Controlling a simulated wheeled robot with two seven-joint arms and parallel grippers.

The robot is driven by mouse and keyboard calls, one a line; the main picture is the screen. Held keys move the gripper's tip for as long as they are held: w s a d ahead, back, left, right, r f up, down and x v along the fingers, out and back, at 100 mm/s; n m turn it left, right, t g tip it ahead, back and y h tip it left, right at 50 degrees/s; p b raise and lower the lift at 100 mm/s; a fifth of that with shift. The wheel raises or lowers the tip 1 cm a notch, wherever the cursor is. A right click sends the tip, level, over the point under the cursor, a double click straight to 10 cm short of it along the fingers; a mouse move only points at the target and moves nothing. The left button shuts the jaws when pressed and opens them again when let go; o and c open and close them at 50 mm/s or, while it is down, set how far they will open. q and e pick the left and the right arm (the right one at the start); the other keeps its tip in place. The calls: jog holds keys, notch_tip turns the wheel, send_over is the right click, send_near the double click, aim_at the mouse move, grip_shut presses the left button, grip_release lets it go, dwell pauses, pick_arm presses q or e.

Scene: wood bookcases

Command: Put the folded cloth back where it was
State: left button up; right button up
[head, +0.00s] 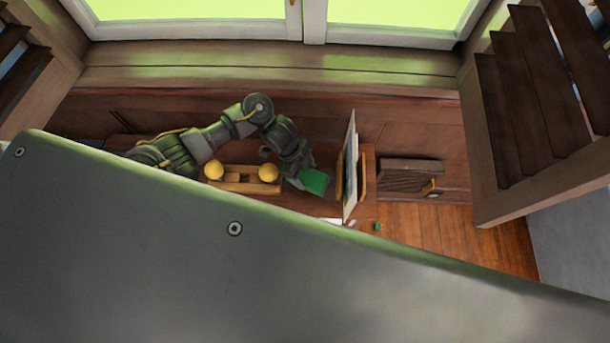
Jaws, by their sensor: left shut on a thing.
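My left gripper (301,178) reaches in from the left over a wooden surface and is shut on a green folded cloth (316,182). The cloth hangs at the fingertips, just left of an upright framed panel. I cannot tell whether the cloth touches the surface below. The fingers are small and partly hidden by the cloth. My right gripper is not in view.
A wooden holder (240,187) with two yellow balls stands left of the cloth. The framed panel (350,170) stands close on its right. A dark slatted box (410,175) lies farther right. A small green thing (377,227) is near the wood floor (435,232). My grey body hides the foreground.

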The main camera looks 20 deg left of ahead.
aim_at(303, 173)
pick_arm(q)
jog(key=shift+w+f, duration=0.15)
jog(key=shift+f, duration=1.55)
jog(key=o, duration=0.9)
jog(key=p+v, duration=0.2)
jog(key=v, duration=1)
